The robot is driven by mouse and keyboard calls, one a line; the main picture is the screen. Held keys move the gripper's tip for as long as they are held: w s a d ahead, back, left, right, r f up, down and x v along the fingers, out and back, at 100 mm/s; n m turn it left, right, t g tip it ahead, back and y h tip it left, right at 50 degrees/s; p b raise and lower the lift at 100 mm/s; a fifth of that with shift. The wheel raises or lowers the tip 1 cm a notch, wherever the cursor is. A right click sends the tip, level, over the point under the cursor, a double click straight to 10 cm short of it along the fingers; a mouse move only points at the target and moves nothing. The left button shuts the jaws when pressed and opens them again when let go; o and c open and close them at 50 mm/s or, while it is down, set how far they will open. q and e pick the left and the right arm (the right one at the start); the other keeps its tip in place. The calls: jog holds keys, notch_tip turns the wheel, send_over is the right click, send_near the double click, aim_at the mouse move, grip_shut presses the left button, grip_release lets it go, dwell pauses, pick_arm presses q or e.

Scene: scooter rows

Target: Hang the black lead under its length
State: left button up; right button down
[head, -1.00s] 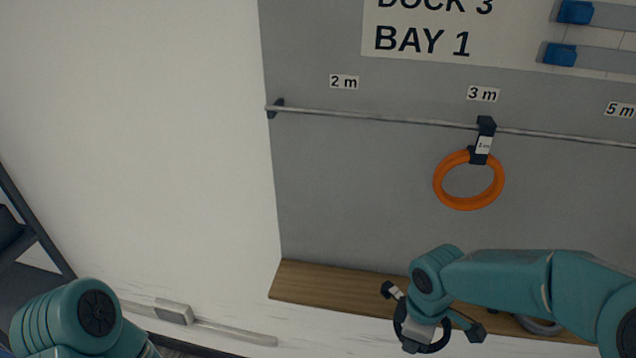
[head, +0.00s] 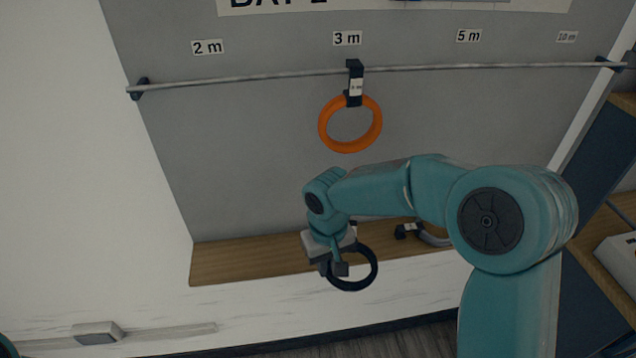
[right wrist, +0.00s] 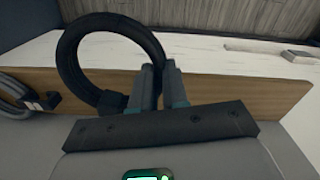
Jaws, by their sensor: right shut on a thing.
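The black lead (head: 357,288) is a coiled ring. My right gripper (head: 338,270) is shut on it at the ring's upper left, in front of the wooden shelf. In the right wrist view the two fingertips (right wrist: 160,72) are close together beside the ring (right wrist: 71,72), at its dark clip end; the clip is partly hidden. I cannot read a length on this lead. The metal rail (head: 250,77) runs under the labels 2 m (head: 207,47), 3 m (head: 347,38), 5 m (head: 468,36) and 10 m (head: 567,37). My left gripper is out of view.
An orange lead (head: 350,148) hangs from a black hook under 3 m. The rail is bare under the other labels. A grey lead (head: 436,238) lies on the wooden shelf (head: 225,266), right of my gripper. A dark blue unit (head: 605,160) stands at the right.

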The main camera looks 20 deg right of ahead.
jog(key=n, duration=0.5)
jog(key=s+n, duration=0.1)
jog(key=s+f+n, duration=0.1)
jog(key=n, duration=0.1)
jog(key=shift+a+n, duration=0.1)
jog(key=shift+n, duration=0.2)
jog(key=s+d+r+n, duration=0.1)
jog(key=s+d+n, duration=0.2)
jog(key=s+n, duration=0.3)
jog(key=s+d+r+n, duration=0.2)
jog(key=s+d+n, duration=0.1)
jog(key=s+n, duration=0.3)
jog(key=shift+s+d+r+n, duration=0.15)
jog(key=shift+s+d+n, duration=0.2)
jog(key=shift+s, duration=0.8)
jog(key=shift+a, duration=0.1)
